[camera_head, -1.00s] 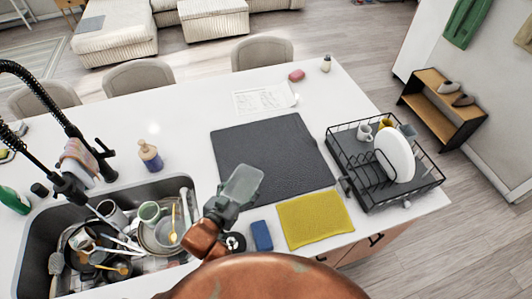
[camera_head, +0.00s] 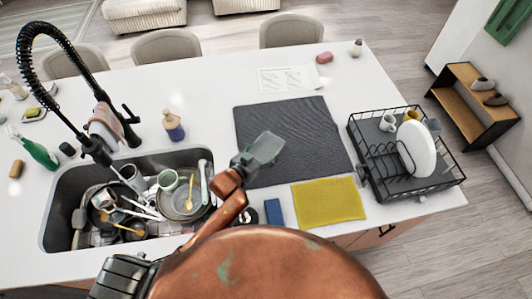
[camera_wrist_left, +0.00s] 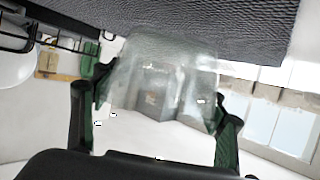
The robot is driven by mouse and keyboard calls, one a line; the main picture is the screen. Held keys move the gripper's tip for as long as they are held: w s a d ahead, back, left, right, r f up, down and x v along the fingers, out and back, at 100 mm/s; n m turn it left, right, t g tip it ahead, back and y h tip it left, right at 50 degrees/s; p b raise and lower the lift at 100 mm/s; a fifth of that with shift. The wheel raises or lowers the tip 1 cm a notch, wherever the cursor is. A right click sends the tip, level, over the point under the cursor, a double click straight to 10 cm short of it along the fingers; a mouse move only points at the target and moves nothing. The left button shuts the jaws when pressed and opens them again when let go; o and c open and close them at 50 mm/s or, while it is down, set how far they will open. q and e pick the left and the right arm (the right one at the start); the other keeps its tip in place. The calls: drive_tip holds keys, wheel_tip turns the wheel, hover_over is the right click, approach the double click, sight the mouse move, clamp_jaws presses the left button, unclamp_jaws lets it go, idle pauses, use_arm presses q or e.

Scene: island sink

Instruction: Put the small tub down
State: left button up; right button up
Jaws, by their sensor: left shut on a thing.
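The small tub (camera_head: 266,148) is a clear, slightly greenish container. My left gripper (camera_head: 247,160) is shut on it and holds it over the left edge of the dark grey mat (camera_head: 310,130). In the left wrist view the see-through tub (camera_wrist_left: 165,80) sits between the two green-padded fingers of my left gripper (camera_wrist_left: 160,118). The mat (camera_wrist_left: 240,25) fills the top of that view. I cannot tell how far the tub is above the mat. My right gripper is not in view.
The sink (camera_head: 60,215) at left is full of dishes. A black dish rack (camera_head: 440,185) with a white plate (camera_head: 418,150) stands at right. A yellow cloth (camera_head: 330,203) and blue sponge (camera_head: 274,212) lie in front of the mat. Most of the mat is bare.

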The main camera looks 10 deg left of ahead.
sight(265, 154)
use_arm(q)
drive_tip(key=w+f, duration=0.2)
drive_tip(key=f, duration=0.1)
drive_tip(key=shift+w+a+f, duration=0.2)
drive_tip(key=shift+w+f, duration=0.05)
drive_tip(key=shift+w, duration=0.1)
drive_tip(key=shift+f, duration=1.3)
drive_tip(key=shift+f, duration=0.1)
drive_tip(key=shift+f, duration=0.1)
drive_tip(key=o, duration=1.2)
drive_tip(key=shift+c, duration=0.2)
drive_tip(key=shift+s+a+r, duration=0.1)
drive_tip(key=shift+s+r, duration=0.15)
drive_tip(key=v, duration=1.1)
drive_tip(key=shift+s+a+r, duration=0.1)
drive_tip(key=shift+s, duration=0.1)
